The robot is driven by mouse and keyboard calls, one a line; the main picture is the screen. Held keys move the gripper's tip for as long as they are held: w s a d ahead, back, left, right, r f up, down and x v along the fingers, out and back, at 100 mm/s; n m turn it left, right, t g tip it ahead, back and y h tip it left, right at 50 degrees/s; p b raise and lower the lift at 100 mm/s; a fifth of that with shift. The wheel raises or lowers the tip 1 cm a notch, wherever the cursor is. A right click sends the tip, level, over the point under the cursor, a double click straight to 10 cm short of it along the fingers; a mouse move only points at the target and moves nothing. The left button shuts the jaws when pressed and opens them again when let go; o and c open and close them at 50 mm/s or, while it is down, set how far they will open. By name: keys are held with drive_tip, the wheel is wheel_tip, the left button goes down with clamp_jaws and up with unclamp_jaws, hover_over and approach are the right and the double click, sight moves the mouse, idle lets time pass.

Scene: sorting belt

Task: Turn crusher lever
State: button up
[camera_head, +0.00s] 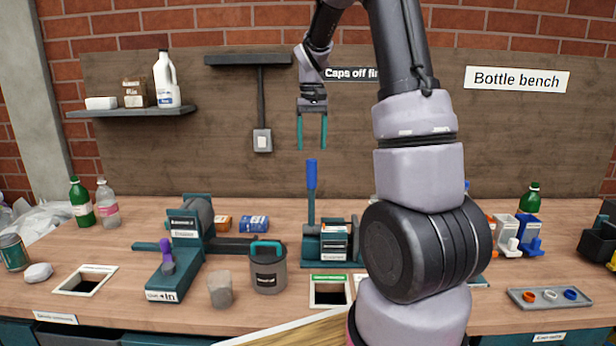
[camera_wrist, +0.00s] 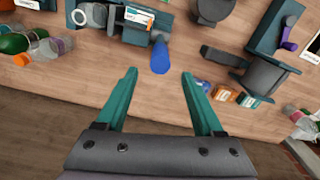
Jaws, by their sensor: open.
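The crusher with a lever is most likely the dark teal machine (camera_head: 329,240) at mid-bench. Its upright lever has a long blue grip (camera_head: 311,176). In the wrist view the blue grip (camera_wrist: 160,57) lies ahead of my fingers, near the middle of the gap, and the machine body (camera_wrist: 137,18) shows beyond it. My gripper (camera_head: 312,147) is open and empty, fingers pointing down, above the blue grip and apart from it. It also shows open in the wrist view (camera_wrist: 160,75). My arm hides part of the bench right of the machine.
Another teal machine (camera_head: 185,250) with a purple-tipped lever stands left. A grey bin with teal handle (camera_head: 268,270) stands between them. Green and clear bottles (camera_head: 81,203) stand at the left back. A cap tray (camera_head: 551,299) lies at right. A shelf (camera_head: 130,112) juts from the back wall.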

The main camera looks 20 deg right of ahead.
sight(312, 175)
wheel_tip(312, 175, down, 11)
drive_tip(key=shift+r, duration=0.15)
idle(0.4)
clamp_jaws()
idle(1.2)
